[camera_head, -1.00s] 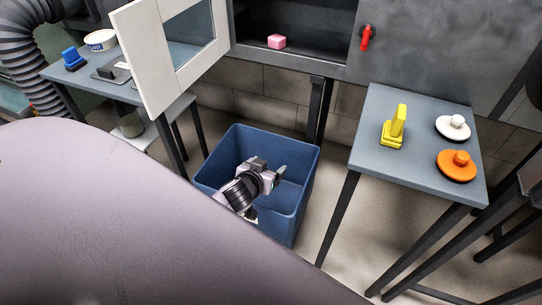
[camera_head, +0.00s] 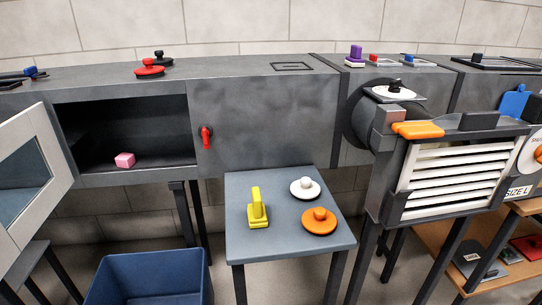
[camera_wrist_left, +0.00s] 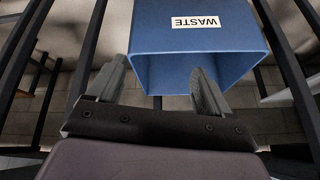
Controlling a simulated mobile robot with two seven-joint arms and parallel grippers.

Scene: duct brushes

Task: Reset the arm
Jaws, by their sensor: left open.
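My left gripper (camera_wrist_left: 160,76) shows in the left wrist view, with its two grey fingers wide apart and nothing between them. The blue bin (camera_wrist_left: 218,33), labelled WASTE, is just beyond the fingertips; whether a finger touches it I cannot tell. The same bin (camera_head: 150,262) stands at the lower left of the head view, cut off by the bottom edge. Neither of my arms shows in the head view now. My right gripper is in no view.
A small table (camera_head: 277,240) holds a yellow brush (camera_head: 257,210), a white round brush (camera_head: 305,188) and an orange one (camera_head: 319,221). A pink block (camera_head: 125,160) lies inside the open duct. A white door (camera_head: 30,180) stands open at left. A louvred unit (camera_head: 455,175) is at right.

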